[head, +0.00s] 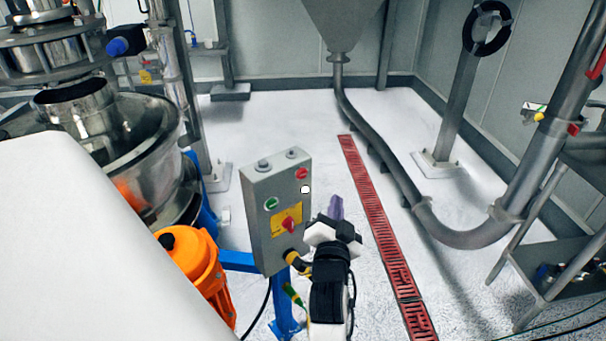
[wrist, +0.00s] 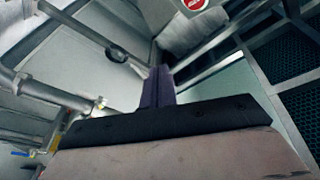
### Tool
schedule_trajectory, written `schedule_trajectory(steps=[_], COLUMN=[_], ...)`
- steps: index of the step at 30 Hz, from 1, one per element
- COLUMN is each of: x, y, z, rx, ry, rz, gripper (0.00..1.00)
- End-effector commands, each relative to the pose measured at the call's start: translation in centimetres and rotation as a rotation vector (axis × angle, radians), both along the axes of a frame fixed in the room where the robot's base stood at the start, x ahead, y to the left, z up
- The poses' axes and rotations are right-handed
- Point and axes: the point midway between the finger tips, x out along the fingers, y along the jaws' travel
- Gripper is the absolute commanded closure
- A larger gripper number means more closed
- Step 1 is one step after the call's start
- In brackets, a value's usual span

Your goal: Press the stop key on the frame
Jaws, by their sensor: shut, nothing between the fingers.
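A grey control box (head: 264,220) stands on a blue post in the head view. Its front face carries a red button (head: 302,173) at the upper right, a small white knob (head: 305,190) below that, a green button (head: 271,204) at the left and a red rotary switch (head: 289,225) on a yellow plate. I cannot read which is marked stop. My gripper (head: 336,207) has purple fingers, shut and empty, to the right of the box and apart from it in the picture. The fingers also show in the wrist view (wrist: 158,87). A red round part (wrist: 193,4) is cut off at that view's top edge.
A steel sifter (head: 155,130) and an orange motor (head: 192,265) stand left of the box. A red floor grate (head: 375,220) and a bent grey pipe (head: 385,165) lie to the right. A metal stand (head: 555,270) is at far right. Open floor lies behind the box.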

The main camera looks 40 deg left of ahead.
Motion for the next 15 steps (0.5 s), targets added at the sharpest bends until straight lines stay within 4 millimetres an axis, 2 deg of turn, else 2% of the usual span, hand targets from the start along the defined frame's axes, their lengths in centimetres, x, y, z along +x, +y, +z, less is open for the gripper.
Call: schedule_trajectory(steps=[5,15], x=[0.1,0.8], y=[1.1,5.7], z=[0.0,0.0], rx=[0.0,0.001], ry=[-0.001,-0.002], rz=[0.003,0.003], gripper=[1.0,1.0])
